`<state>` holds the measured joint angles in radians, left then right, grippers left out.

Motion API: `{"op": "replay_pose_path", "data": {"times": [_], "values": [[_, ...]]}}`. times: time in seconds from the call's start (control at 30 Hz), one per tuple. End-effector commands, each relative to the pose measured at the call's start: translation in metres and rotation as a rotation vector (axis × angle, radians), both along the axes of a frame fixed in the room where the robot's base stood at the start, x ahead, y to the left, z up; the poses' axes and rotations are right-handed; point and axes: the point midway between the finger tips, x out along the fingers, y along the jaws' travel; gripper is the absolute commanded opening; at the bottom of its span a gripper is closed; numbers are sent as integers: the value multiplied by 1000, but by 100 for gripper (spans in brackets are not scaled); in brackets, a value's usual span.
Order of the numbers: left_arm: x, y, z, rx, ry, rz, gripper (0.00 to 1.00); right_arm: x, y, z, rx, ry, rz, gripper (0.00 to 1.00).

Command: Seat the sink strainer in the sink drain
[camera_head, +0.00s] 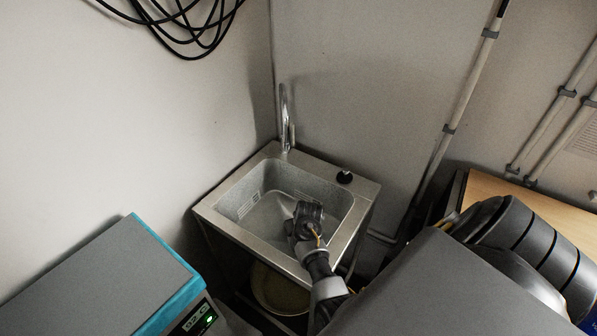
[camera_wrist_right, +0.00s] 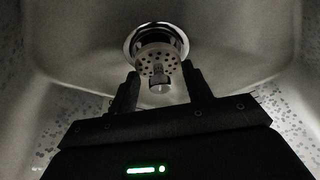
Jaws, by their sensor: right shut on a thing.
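The sink strainer (camera_wrist_right: 148,60) is a perforated metal disc with a short central knob, between the fingertips of my right gripper (camera_wrist_right: 161,80) in the right wrist view. My right gripper is shut on it. The round sink drain (camera_wrist_right: 130,38) with a bright metal rim lies just beyond. The strainer overlaps the near part of the drain in this view, and I cannot tell whether they touch. In the head view my right gripper (camera_head: 308,212) is inside the sink basin (camera_head: 270,212) and hides the drain and strainer. My left gripper is not in view.
The steel sink (camera_head: 225,227) has walls around the gripper. A tall faucet (camera_head: 286,120) stands at its back corner, and a small black item (camera_head: 345,177) is on its right rim. A grey and teal device (camera_head: 150,245) stands at left, a wooden top (camera_head: 530,205) at right.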

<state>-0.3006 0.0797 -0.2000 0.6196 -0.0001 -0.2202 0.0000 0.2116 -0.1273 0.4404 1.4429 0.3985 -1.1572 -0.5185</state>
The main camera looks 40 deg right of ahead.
Motion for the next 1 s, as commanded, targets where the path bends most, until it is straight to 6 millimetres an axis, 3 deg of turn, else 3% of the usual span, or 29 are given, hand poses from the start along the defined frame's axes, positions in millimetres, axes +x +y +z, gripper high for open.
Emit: {"op": "replay_pose_path", "data": {"times": [1.0], "values": [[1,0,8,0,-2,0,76,0,0,1,0,1,0,26]]}}
